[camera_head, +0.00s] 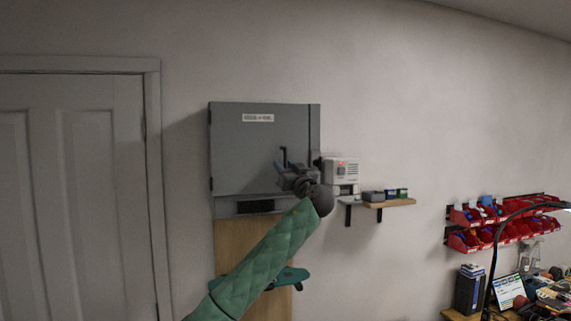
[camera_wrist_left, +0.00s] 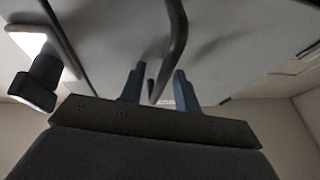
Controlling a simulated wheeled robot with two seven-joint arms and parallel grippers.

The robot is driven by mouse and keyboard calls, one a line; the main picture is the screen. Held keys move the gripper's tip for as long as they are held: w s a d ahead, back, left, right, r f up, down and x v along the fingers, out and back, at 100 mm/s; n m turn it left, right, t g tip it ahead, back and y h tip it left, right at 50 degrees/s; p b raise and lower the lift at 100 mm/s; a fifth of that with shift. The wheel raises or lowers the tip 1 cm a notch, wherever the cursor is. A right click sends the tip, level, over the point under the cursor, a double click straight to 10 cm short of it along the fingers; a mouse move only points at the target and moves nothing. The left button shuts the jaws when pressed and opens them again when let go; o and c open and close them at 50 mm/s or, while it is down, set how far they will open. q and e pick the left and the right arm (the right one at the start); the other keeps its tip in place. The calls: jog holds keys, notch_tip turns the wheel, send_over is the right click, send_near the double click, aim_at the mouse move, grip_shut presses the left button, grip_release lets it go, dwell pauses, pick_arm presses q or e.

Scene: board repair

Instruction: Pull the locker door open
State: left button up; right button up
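The grey locker (camera_head: 228,185) hangs on the wall, its door (camera_head: 245,150) looking closed, with a white label near the top. My left gripper (camera_head: 288,164) is in front of the door's right side. In the left wrist view, a dark bar handle (camera_wrist_left: 177,35) curves down from the pale door face and passes between the two blue fingers of my left gripper (camera_wrist_left: 159,88). The fingers are apart, with a gap on each side of the bar, so the gripper looks open around it. My left arm hides part of the locker's lower right. My right gripper is not in view.
A white device (camera_head: 342,172) and a small wooden shelf (camera_head: 400,202) with boxes stand close to the locker's right. A white room door (camera_head: 75,200) is at the left. Red bins (camera_head: 465,242) and a cluttered bench are at the far right.

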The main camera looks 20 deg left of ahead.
pick_arm(q)
grip_shut()
